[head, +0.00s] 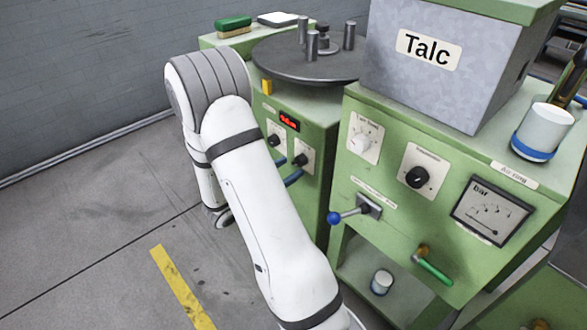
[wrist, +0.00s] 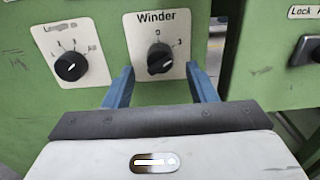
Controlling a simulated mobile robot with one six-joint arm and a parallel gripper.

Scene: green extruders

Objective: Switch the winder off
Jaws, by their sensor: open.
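The winder knob is a black rotary knob (wrist: 159,60) on a white plate labelled "Winder", on a green panel in the wrist view. Its white pointer line is slanted toward the upper right, but the exact setting is hard to read. The same knob (head: 299,159) shows in the head view below a red display. My gripper (wrist: 160,69) is open, its two blue fingers on either side of the knob's lower part in the picture. In the head view the blue fingers (head: 288,169) are close to the panel. I cannot tell whether they touch the knob.
A second black knob (wrist: 70,66) sits left of the winder knob. A nearer green cabinet (head: 385,215) on the right carries knobs, a blue-tipped lever (head: 334,218) and a gauge (head: 490,211). A grey Talc box (head: 440,85) stands on top. Floor at left is open.

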